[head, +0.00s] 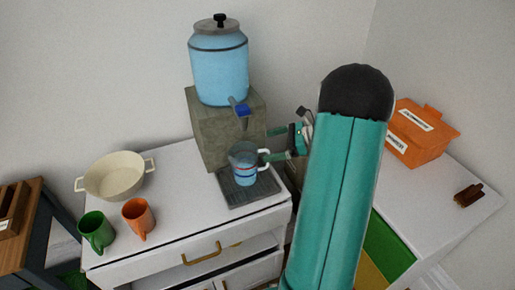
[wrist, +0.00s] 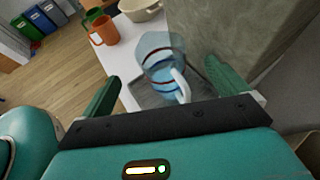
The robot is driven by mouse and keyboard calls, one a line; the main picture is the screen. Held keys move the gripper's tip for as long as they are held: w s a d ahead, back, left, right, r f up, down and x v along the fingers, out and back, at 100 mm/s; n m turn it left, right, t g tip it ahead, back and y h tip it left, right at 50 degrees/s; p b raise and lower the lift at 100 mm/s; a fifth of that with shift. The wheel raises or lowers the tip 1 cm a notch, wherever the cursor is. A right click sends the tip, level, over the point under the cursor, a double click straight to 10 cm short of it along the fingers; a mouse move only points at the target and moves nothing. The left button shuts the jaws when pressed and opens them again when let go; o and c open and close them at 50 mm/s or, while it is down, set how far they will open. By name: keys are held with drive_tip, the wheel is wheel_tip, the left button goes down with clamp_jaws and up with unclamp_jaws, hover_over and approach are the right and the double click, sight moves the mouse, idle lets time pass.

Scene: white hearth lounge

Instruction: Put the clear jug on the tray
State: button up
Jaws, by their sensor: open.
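The clear jug (head: 243,165) has red and blue bands and a white handle, and holds bluish liquid. It stands upright on the dark grey tray (head: 240,199), below the spout of a blue dispenser. In the wrist view the jug (wrist: 163,65) is ahead of my gripper, with its handle towards me and the tray (wrist: 146,97) under it. My gripper (wrist: 165,85) is open, its green fingers apart on either side of the jug's handle side. In the head view my gripper (head: 280,143) is just right of the jug, partly hidden by my arm.
The blue dispenser (head: 220,75) stands on a stone block (head: 207,135) behind the tray. A green mug (head: 95,231), an orange mug (head: 138,218) and a cream pot (head: 115,176) are on the left of the white cabinet. An orange box (head: 420,135) is at right.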

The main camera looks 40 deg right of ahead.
drive_tip(key=shift+v, duration=1.5)
